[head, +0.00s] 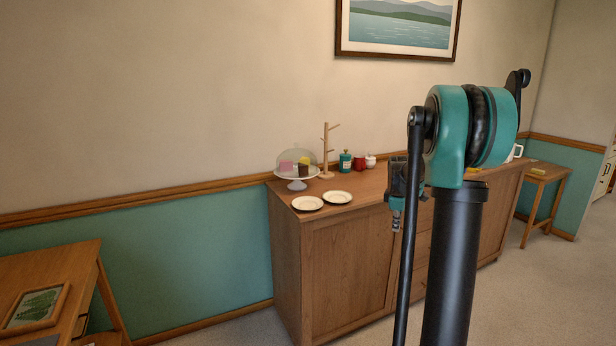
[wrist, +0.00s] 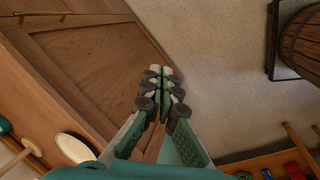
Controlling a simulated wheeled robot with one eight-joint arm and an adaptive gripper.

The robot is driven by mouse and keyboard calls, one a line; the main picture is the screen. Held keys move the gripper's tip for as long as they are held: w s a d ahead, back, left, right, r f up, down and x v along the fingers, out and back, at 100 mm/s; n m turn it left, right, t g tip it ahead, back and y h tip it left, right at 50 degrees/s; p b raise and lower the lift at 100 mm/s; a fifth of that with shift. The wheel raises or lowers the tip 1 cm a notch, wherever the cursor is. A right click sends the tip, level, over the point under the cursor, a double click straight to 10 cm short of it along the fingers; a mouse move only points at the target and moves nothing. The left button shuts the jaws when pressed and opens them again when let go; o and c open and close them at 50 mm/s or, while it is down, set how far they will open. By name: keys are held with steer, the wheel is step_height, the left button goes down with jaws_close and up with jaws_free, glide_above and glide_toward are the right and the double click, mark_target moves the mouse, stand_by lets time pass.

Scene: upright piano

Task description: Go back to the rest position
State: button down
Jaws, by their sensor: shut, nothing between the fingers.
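My gripper (head: 396,218) hangs fingers-down in front of the wooden sideboard (head: 335,270) in the head view, partly hidden behind a dark rod of my own arm. In the wrist view, the fingers of my gripper (wrist: 162,78) are closed together with nothing between them. They lie over the carpet (wrist: 205,50) in the picture, beside the sideboard doors (wrist: 95,60). My teal and black arm stands upright in front of the sideboard's right part and hides some of its top.
On the sideboard are two plates (head: 307,203), a cake stand with a glass dome (head: 297,158), a wooden mug tree (head: 326,150) and several small jars. A low wooden table (head: 60,262) stands at left. A barrel-like wooden object (wrist: 302,42) shows at the wrist view's right.

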steer(key=s+a+f+m, duration=0.3)
steer(key=s+a+m, duration=0.1)
steer(key=s, duration=0.7)
steer(key=s+a+f+m+t+y, duration=0.1)
steer(key=s+a+f+m, duration=0.2)
steer(key=s, duration=0.9)
steer(key=s+a+f+m, duration=0.3)
steer(key=s+a+m, duration=0.2)
steer(key=s, duration=0.6)
steer(key=shift+s+a+f+m, duration=0.15)
steer(key=shift+s+m, duration=0.15)
